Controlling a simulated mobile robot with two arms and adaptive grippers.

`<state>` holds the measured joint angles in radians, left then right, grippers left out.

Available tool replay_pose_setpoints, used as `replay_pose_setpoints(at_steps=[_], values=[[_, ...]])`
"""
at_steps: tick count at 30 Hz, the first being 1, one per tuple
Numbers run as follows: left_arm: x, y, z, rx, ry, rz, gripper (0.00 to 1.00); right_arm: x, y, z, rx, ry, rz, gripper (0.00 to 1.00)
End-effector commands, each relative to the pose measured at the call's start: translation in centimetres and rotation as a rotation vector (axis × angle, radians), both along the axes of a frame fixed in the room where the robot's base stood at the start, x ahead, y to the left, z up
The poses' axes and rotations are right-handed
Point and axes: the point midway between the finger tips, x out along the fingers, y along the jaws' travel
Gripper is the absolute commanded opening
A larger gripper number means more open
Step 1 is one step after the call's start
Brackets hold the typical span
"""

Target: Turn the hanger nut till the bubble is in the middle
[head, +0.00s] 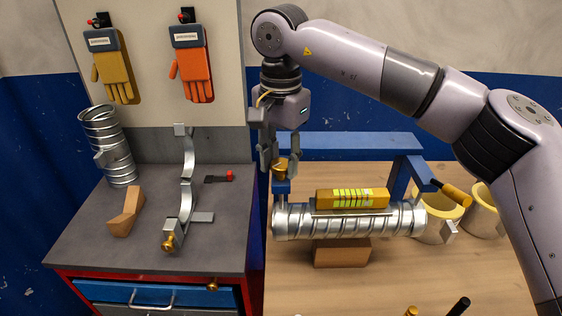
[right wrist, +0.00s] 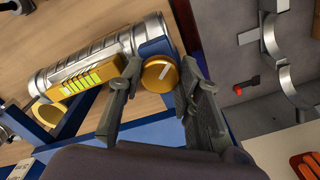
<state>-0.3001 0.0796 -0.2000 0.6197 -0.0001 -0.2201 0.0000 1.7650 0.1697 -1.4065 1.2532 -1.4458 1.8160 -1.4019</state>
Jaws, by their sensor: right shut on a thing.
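The brass hanger nut (head: 281,170) sits at the left end of the blue frame (head: 345,141), above the left end of the spiral duct (head: 300,222). In the right wrist view the nut (right wrist: 158,73) shows a pale line across its face. My right gripper (head: 279,158) points down at the nut and is shut on it, one finger on each side. The yellow level (head: 352,198) lies along the top of the duct. Its vial is bright green-yellow with dark marks; I cannot make out the bubble. My left gripper is out of view.
A wooden block (head: 341,253) is under the duct. A yellow-handled tool (head: 452,192) and cream-and-yellow rings (head: 437,222) are at the right. The grey bench (head: 90,235) at left holds a duct piece (head: 107,145) and metal straps (head: 187,190). Gloves (head: 191,70) hang above.

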Motion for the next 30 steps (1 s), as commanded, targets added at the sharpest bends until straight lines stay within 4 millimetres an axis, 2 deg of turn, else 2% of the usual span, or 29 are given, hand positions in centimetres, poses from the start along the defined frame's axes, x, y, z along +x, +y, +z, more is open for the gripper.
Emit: replay_pose_setpoints(at_steps=[30], values=[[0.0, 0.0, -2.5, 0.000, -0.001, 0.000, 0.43, 0.1, 0.0, 0.0, 0.002, -0.003, -0.966, 0.04]])
